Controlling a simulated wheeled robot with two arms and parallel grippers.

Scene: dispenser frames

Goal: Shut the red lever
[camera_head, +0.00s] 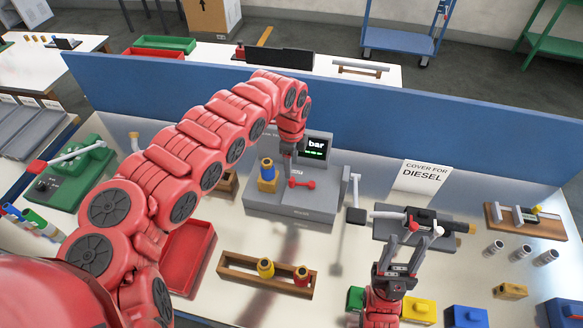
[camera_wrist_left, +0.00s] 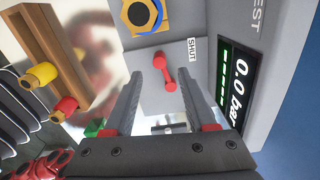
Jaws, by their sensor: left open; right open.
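The red lever (camera_head: 301,184) is a short bar with a knob at each end on the sloped face of a grey test unit (camera_head: 312,208). In the head view it lies nearly level. In the left wrist view the lever (camera_wrist_left: 165,73) is ahead of the fingers, with a "SHUT" label (camera_wrist_left: 191,50) beside it. My left gripper (camera_head: 290,160) is open and empty just above and behind the lever in the head view. Its fingers (camera_wrist_left: 162,84) are spread to either side of the lever; contact cannot be told. My right gripper (camera_head: 406,246) is open at the front right, away from the lever.
A display (camera_wrist_left: 233,85) on the unit reads 0.0 bar. A yellow and blue fitting (camera_head: 267,175) stands left of the lever. A wooden rack (camera_head: 235,270) is in front, and a blue partition (camera_head: 400,115) behind. A clamp device (camera_head: 420,225) lies to the right.

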